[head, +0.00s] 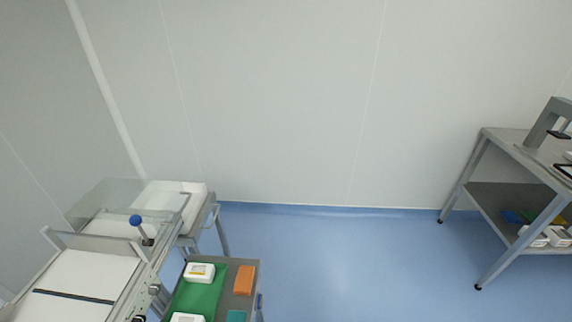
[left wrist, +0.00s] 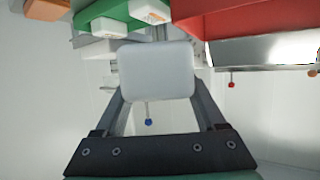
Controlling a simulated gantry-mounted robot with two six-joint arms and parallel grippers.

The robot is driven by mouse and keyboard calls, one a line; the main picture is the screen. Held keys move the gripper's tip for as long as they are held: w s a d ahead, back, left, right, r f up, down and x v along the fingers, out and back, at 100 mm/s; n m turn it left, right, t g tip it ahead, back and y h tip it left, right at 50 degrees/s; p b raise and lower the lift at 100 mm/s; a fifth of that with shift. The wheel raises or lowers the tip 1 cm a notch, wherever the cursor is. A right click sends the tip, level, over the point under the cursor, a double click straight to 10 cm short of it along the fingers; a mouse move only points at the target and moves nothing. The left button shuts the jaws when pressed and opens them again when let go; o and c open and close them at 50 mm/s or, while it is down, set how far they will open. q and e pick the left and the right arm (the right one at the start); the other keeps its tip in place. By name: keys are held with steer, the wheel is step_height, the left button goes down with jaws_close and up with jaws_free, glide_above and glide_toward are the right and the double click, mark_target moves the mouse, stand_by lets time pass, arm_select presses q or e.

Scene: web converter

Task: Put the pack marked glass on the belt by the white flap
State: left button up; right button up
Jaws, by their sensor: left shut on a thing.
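My left gripper (left wrist: 156,88) is shut on a white pack (left wrist: 157,68), which sits between its two fingers in the left wrist view. The side facing the camera is plain, so I cannot read whether it is marked glass. In the head view neither gripper shows. The white belt (head: 92,268) with a dark cross strip (head: 73,296) lies at the lower left. I cannot tell a white flap apart there. Other white packs stand on a green mat, one in the head view (head: 200,271) and one in the left wrist view (left wrist: 150,11); their marks are too small to read.
The green mat (head: 196,300) lies on a grey cart beside an orange block (head: 244,280) and a teal block (head: 236,316). A blue knob (head: 136,220) stands up beside the belt. A grey bench (head: 510,145) is far right; open floor lies between.

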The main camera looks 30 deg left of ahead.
arm_select(q)
steer(key=w+d+r+m+t+h+b, duration=0.1)
steer(key=w+d+r+m+t+h, duration=0.1)
steer(key=d+m+t, duration=0.4)
steer(key=shift+w+d+r+m+t, duration=0.3)
steer(key=shift+w+d+r+t, duration=0.3)
steer(key=shift+r+t, duration=0.3)
steer(key=shift+w+d+r+m+h, duration=0.15)
steer(key=shift+w+m+h, duration=0.05)
steer(key=shift+m+h, duration=0.2)
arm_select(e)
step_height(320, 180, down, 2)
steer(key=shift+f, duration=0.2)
